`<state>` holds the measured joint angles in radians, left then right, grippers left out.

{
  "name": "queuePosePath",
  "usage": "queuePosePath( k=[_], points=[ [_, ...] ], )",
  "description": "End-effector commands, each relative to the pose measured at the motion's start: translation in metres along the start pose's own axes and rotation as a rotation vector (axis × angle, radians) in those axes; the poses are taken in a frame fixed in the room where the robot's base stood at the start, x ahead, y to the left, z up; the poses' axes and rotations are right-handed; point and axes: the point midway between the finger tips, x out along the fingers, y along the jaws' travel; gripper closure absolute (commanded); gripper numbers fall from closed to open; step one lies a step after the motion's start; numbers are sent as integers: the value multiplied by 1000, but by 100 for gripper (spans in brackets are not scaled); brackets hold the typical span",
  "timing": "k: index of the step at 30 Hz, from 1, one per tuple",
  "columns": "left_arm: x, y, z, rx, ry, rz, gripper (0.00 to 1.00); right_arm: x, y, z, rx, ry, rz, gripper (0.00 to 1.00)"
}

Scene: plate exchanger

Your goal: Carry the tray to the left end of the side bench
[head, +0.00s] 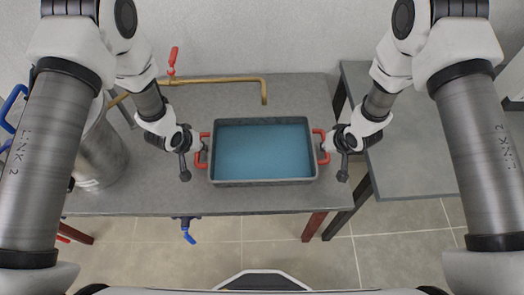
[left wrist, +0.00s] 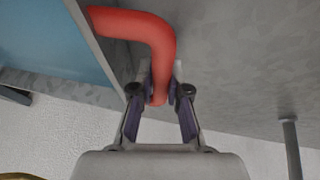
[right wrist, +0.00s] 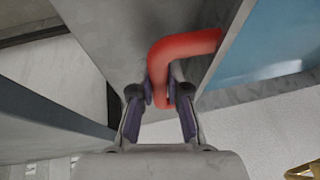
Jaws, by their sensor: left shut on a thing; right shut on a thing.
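The tray (head: 263,182) is a dark grey rectangular pan with a blue inside and a red handle at each end. In the head view it is over the bench (head: 230,95), below the brass spout. I cannot tell whether it rests on the bench or is just above it. My left gripper (head: 203,150) is shut on the left red handle (left wrist: 135,22). My right gripper (head: 325,147) is shut on the right red handle (right wrist: 195,44). The side bench (head: 415,165) is the grey table at the right, beyond a narrow gap.
A brass pipe (head: 215,80) with a red valve lever (head: 172,58) runs behind the tray. A metal cylinder (head: 100,155) stands at the left. A blue-handled tap (head: 187,230) hangs below the bench's front edge. The side bench's visible top is clear. Tiled floor lies in front.

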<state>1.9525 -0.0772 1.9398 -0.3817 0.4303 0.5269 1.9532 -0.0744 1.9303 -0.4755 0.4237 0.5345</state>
Motion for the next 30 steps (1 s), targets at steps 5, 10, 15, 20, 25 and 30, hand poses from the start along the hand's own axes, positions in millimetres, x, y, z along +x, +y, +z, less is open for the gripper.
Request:
queuePosePath(
  k=[5,10,15,20,25,30],
  points=[
    [0,0,-1,0,2,1,100,0,0,-1,0,1,0,100],
    [-7,2,-4,0,2,1,100,-7,-2,-4,0,1,0,100],
    [-26,5,-12,0,3,1,100,-26,-5,-11,0,1,0,100],
    [-43,9,-19,0,2,1,100,-43,-9,-18,0,1,0,100],
    [-47,10,-20,0,2,1,100,-47,-10,-20,0,1,0,100],
    [-46,9,-20,0,2,1,100,-46,-9,-19,0,1,0,100]
  ],
)
